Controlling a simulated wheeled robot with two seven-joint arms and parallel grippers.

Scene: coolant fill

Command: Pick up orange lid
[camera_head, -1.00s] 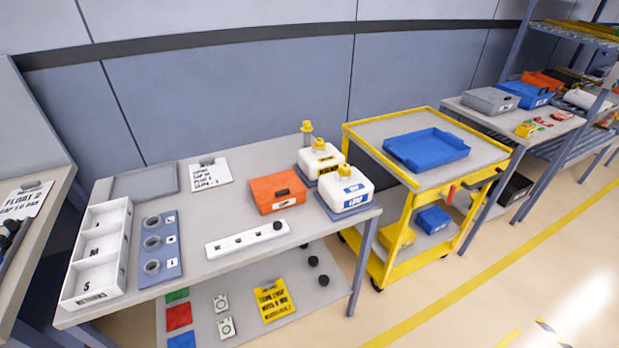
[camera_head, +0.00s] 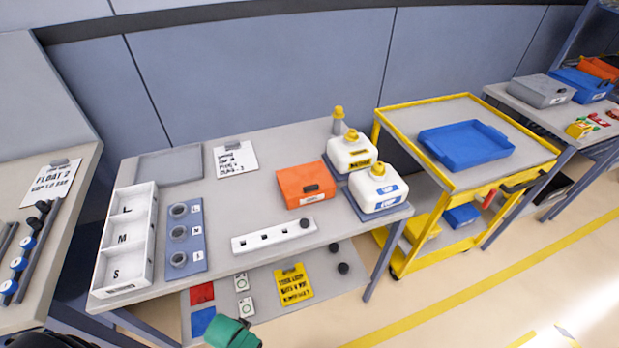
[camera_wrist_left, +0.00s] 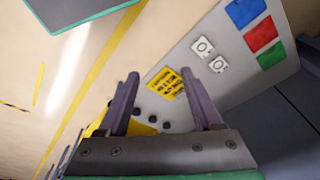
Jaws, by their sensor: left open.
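An orange box-shaped piece (camera_head: 306,186) with a dark handle or slot on its front lies on the grey worktable, left of two white jugs; I see no separate orange lid, and cannot tell if this is a lid or a closed box. My left gripper (camera_wrist_left: 160,76) is open and empty in the left wrist view, its two dark fingers apart. Beyond them show the lower shelf and the floor; the orange piece is not in that view. My right gripper is not in view.
White jugs with yellow caps (camera_head: 352,153) (camera_head: 379,188) stand at the table's right end. A white strip (camera_head: 272,237) lies in front of the orange piece. A white compartment tray (camera_head: 125,240) is at the left. A yellow cart (camera_head: 447,183) stands right of the table.

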